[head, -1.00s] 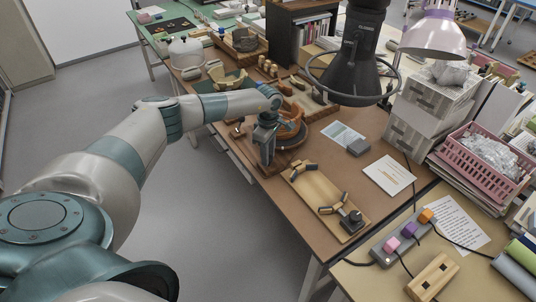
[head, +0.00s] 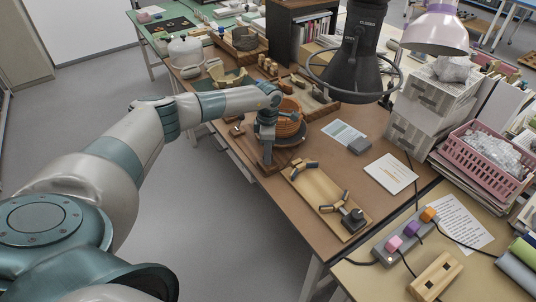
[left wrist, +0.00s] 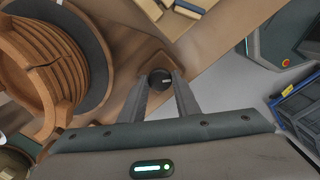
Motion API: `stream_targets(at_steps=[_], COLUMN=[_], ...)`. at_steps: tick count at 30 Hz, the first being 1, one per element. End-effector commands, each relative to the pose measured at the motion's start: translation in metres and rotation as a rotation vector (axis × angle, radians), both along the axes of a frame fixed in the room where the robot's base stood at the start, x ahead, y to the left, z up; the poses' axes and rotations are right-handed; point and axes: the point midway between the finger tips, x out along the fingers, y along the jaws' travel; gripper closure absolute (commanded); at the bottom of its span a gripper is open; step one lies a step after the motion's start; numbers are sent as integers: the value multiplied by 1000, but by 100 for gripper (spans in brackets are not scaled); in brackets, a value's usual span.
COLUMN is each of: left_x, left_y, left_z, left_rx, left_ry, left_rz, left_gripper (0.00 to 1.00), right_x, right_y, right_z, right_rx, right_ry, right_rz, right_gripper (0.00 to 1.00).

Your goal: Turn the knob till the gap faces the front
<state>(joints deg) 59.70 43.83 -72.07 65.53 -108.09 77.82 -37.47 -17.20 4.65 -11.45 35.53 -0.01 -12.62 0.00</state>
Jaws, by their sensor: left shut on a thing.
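The knob (left wrist: 160,77) is small, round and dark with a pale mark, on a brown wooden block. My left gripper (left wrist: 161,88) points down at it with its fingertips closed on its sides. In the head view the left gripper (head: 266,158) stands at the table's near edge and hides the knob. Beside it, an orange-brown ribbed pot (head: 288,124) stands on a dark round turntable (head: 296,141). The pot also shows at the left in the left wrist view (left wrist: 36,62). In the head view its ribbed wall shows, and I cannot make out the gap. My right gripper is out of view.
Floor is open left of the table.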

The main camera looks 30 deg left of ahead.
Motion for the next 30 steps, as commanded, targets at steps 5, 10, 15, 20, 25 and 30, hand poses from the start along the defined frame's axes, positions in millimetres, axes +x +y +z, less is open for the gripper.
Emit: stream_targets(at_steps=[5, 10, 15, 20, 25, 30], left_x=[1, 1, 1, 1, 1, 1], left_y=[0, 0, 0, 0, 1, 1], left_z=[0, 0, 1, 1, 1, 1], left_rx=[-1, -2, -1, 0, 1, 1], left_ry=[-2, -2, -2, -1, -2, -2], left_rz=[168, 325, 457, 545, 598, 615], left_gripper=[93, 93, 93, 93, 93, 93], right_x=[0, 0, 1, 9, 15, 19], right_y=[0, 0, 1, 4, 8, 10], right_z=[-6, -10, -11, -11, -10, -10], right_rx=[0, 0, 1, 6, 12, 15], right_ry=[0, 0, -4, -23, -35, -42], right_rz=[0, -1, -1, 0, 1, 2], right_gripper=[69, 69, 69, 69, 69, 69])
